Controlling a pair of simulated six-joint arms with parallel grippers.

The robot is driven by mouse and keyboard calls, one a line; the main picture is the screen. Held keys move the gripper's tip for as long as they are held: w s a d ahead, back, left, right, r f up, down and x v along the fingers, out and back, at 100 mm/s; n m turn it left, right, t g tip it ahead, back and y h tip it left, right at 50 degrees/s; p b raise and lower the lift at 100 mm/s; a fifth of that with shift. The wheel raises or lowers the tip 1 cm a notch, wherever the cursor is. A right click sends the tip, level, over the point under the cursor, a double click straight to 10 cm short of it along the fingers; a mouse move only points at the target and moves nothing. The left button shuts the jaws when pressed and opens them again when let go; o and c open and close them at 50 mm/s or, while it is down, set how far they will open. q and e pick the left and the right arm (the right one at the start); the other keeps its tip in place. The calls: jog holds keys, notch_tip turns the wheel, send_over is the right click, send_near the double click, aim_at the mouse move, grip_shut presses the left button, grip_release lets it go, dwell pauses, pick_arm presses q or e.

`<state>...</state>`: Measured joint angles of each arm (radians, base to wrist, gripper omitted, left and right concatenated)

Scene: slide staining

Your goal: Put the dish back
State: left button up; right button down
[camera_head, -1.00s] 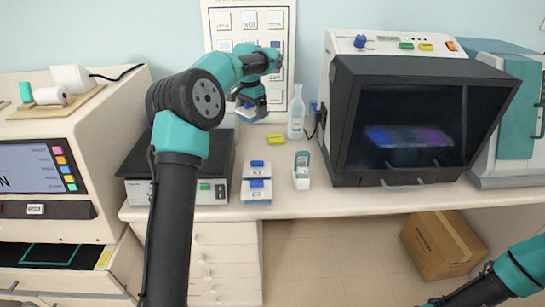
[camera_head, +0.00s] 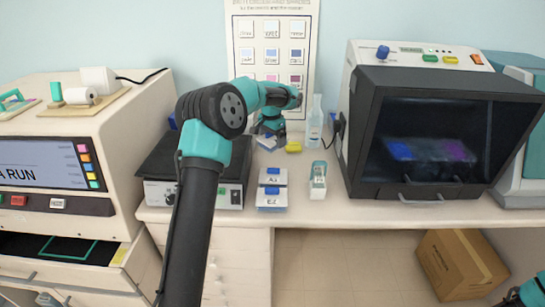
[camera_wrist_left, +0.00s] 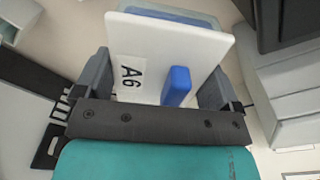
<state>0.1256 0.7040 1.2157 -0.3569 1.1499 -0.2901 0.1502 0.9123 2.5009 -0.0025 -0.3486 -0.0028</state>
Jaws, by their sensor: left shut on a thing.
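My left gripper (camera_head: 268,130) is shut on a dish with a white lid (camera_head: 266,142). It holds the dish low at the back of the bench, behind the two other dishes. In the left wrist view the lid (camera_wrist_left: 150,45) bears the label A6 and a blue knob (camera_wrist_left: 176,86), with a gripper finger on each side. I cannot tell whether the dish touches the bench. Two more white-lidded dishes with blue knobs, a rear one (camera_head: 263,181) and a front one marked E2 (camera_head: 261,201), stand in a row. My right gripper is out of view.
A yellow block (camera_head: 293,147) and a clear bottle (camera_head: 315,125) stand just right of the held dish. A small white and green device (camera_head: 318,180) stands beside the dishes. A black-topped plate unit (camera_head: 160,160) is left, a dark-windowed cabinet (camera_head: 365,140) right.

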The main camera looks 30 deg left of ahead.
aim_at(272, 138)
pick_arm(q)
jog(key=shift+f, duration=1.7)
jog(key=shift+f, duration=0.1)
jog(key=shift+f, duration=2.5)
jog(key=shift+f, duration=0.1)
jog(key=o, duration=0.8)
jog(key=shift+o, duration=0.2)
jog(key=r, duration=1.2)
jog(key=shift+s+a+r, duration=0.1)
jog(key=shift+s, duration=0.25)
